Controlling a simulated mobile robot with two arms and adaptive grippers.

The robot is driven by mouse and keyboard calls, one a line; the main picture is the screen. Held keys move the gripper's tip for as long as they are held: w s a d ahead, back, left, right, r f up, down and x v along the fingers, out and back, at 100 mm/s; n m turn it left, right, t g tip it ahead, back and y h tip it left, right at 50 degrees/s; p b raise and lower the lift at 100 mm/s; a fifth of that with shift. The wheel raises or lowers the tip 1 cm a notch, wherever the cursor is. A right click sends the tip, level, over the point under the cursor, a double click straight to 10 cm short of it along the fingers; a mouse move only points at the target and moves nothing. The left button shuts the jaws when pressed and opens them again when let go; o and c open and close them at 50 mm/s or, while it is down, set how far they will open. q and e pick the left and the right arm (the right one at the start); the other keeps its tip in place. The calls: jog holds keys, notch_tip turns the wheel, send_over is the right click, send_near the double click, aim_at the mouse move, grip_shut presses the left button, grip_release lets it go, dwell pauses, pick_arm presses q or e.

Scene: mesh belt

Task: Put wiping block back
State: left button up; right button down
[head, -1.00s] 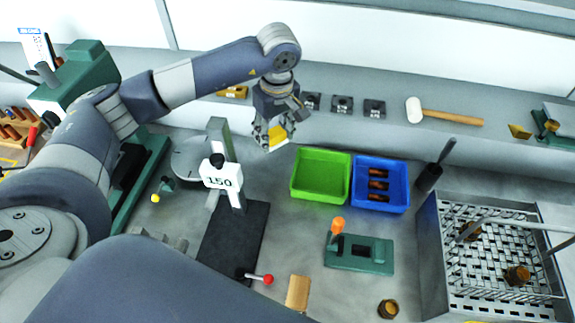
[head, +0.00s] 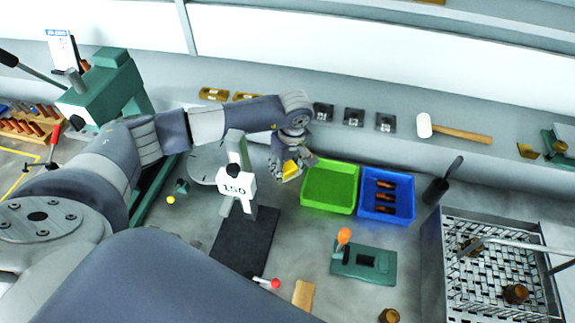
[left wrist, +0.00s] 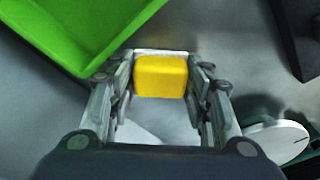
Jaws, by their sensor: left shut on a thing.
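The wiping block is a yellow block with a pale underside (left wrist: 162,77); in the left wrist view it sits between the two fingers of my left gripper (left wrist: 160,88). My left gripper is shut on it. In the head view the left gripper (head: 287,172) points down just left of the green tray, and the yellow block (head: 291,167) shows at its fingertips. Whether the block touches the bench below is hard to tell. My right gripper is not in either view.
The green tray (head: 305,204) stands close to the right of the gripper, with a blue tray (head: 366,213) holding brown parts beside it. The press marked 150 (head: 236,186) stands at the left. A white-headed mallet (head: 424,126) lies on the back ledge.

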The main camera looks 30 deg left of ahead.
aim_at(291, 170)
pick_arm(q)
jog(key=shift+f, duration=0.15)
jog(key=o, duration=0.7)
jog(key=shift+o, duration=0.2)
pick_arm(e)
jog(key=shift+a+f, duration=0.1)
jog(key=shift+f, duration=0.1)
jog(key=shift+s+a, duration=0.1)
pick_arm(q)
jog(key=shift+r, duration=0.5)
notch_tip(291, 170, up, 11)
jog(key=d+b, duration=0.1)
jog(key=b, duration=0.3)
jog(key=shift+s+d+r, duration=0.15)
jog(key=shift+s+r, duration=0.05)
jog(key=shift+s, duration=0.2)
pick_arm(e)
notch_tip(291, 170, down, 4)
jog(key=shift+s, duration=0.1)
